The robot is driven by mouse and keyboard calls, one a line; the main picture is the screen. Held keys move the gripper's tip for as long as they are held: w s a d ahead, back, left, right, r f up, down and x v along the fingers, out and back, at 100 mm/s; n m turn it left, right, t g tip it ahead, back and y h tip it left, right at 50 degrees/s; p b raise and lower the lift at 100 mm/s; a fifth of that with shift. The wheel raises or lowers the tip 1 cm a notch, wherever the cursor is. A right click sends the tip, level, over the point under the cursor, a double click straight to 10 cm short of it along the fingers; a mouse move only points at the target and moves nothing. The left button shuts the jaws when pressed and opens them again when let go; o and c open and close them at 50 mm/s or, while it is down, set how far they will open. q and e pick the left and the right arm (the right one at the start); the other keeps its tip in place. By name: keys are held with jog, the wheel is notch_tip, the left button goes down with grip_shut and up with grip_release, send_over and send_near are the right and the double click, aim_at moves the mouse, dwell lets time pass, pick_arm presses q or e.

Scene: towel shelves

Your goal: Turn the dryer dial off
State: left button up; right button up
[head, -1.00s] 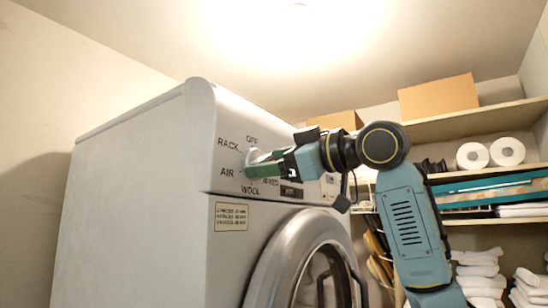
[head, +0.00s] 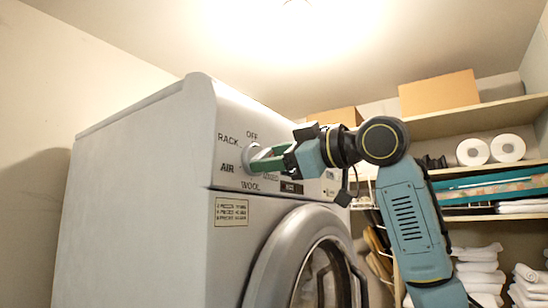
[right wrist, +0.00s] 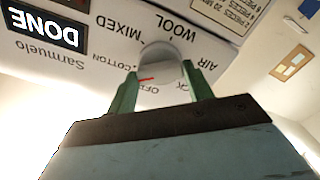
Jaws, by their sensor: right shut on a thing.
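The white dryer (head: 150,165) stands at the left of the head view. Its round pale dial (head: 249,156) is on the front panel, with OFF, RACK, AIR and WOOL printed around it. My right gripper (head: 262,160) reaches it from the right, its green fingers shut on the dial. In the right wrist view, which is upside down, the dial (right wrist: 160,62) sits between the two fingertips (right wrist: 160,85). A red mark on the dial points toward the gap between COTTON and OFF. The fingers partly cover the labels. My left gripper is out of view.
The display (right wrist: 42,32) reads DONE. The round dryer door (head: 290,250) is below the panel. Shelves (head: 470,118) at the right hold a cardboard box (head: 438,94), paper rolls (head: 490,151) and white towels (head: 478,272). Open air lies above the dryer.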

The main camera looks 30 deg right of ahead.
jog(key=n, duration=1)
jog(key=shift+n, duration=0.3)
dwell(0.4)
jog(key=o, duration=1)
jog(key=b+v, duration=0.3)
jog(key=v, duration=1)
jog(key=shift+s, duration=0.25)
